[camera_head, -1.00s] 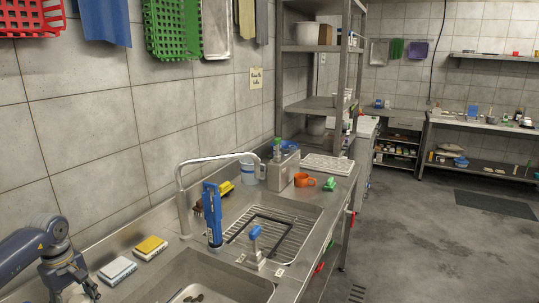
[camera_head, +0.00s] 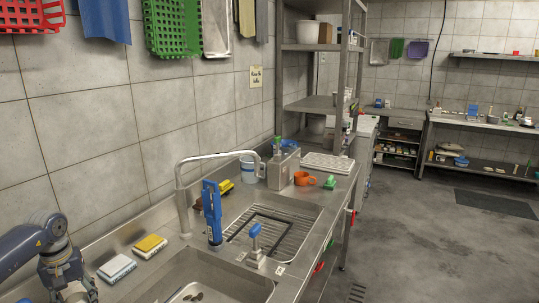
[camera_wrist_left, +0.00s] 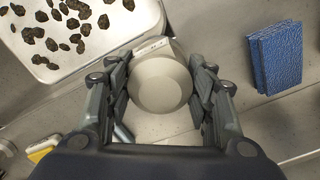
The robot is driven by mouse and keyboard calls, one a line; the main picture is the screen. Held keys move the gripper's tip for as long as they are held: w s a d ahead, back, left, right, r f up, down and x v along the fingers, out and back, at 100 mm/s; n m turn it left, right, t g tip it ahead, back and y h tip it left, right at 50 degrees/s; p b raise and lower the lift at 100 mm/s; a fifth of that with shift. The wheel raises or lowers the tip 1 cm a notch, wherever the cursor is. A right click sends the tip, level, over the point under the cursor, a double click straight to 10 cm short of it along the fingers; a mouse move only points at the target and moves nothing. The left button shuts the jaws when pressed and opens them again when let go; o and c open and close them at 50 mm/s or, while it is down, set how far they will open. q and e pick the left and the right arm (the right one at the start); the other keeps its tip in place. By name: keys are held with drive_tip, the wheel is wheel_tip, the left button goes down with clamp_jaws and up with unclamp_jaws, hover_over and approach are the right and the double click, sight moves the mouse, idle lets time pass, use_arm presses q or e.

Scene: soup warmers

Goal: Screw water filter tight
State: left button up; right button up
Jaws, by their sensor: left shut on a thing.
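In the left wrist view, a round, pale beige-grey canister with a flat end facing the camera, apparently the water filter (camera_wrist_left: 160,82), sits between the fingers of my left gripper (camera_wrist_left: 164,98). The fingers close on it from both sides. A pale part with small markings shows just behind its upper edge. The thread and whatever it joins are hidden, so I cannot tell how tight it is. In the head view my left arm is at the lower left, and its fingers are cut off by the bottom edge. My right gripper is in neither view.
In the left wrist view, a tray (camera_wrist_left: 60,65) with several dark lumps lies upper left and a blue ribbed block (camera_wrist_left: 275,57) at right. In the head view, a curved tap (camera_head: 183,205), a blue-handled tool (camera_head: 212,212) and two sponges (camera_head: 150,246) (camera_head: 117,268) are around the sinks.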

use_arm(q)
drive_tip(key=o, duration=1.3)
drive_tip(key=shift+s+a+f, duration=0.1)
drive_tip(key=shift+f, duration=0.05)
drive_tip(key=shift+r, duration=0.2)
drive_tip(key=shift+r+p, duration=3.3)
drive_tip(key=shift+r, duration=1.1)
